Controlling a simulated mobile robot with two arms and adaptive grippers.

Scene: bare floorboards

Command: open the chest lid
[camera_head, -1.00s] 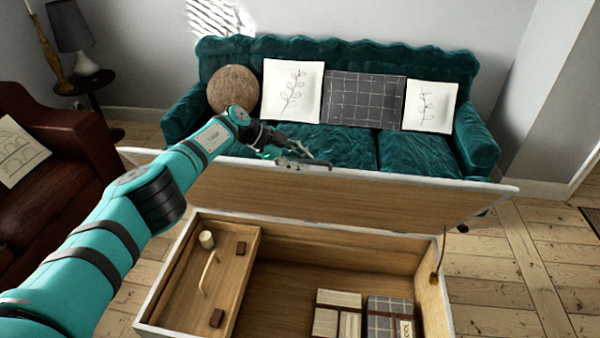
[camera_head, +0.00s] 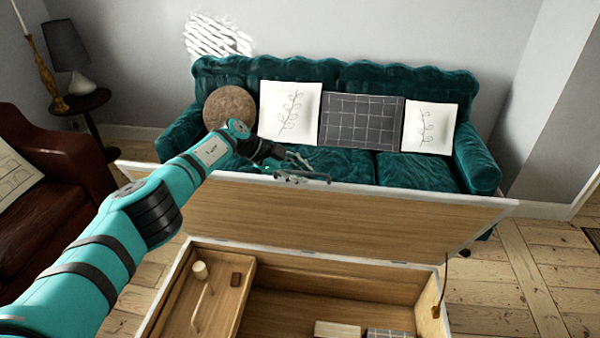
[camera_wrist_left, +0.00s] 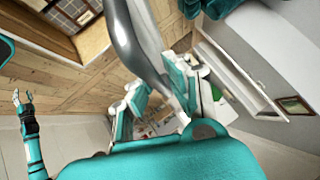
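The chest (camera_head: 182,262) is a white-edged wooden box in the lower part of the head view. Its lid (camera_head: 340,215) stands raised at the back, leaning away from me with its wooden inner face toward me. The inside of the chest shows, and its front is cut off. My left gripper (camera_head: 312,172) is at the lid's upper edge, left of its middle, with fingers spread and nothing between them. Whether it touches the lid I cannot tell. In the left wrist view its fingers (camera_wrist_left: 158,98) are apart. My right gripper (camera_wrist_left: 22,97) shows there with spread fingers.
A green sofa (camera_head: 345,165) with cushions stands behind the lid. A brown armchair (camera_head: 50,160) and a small lamp table (camera_head: 85,103) are at left. The chest holds a side tray (camera_head: 225,305) and some boxes (camera_head: 338,329). Floorboards at right (camera_head: 490,285) are clear.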

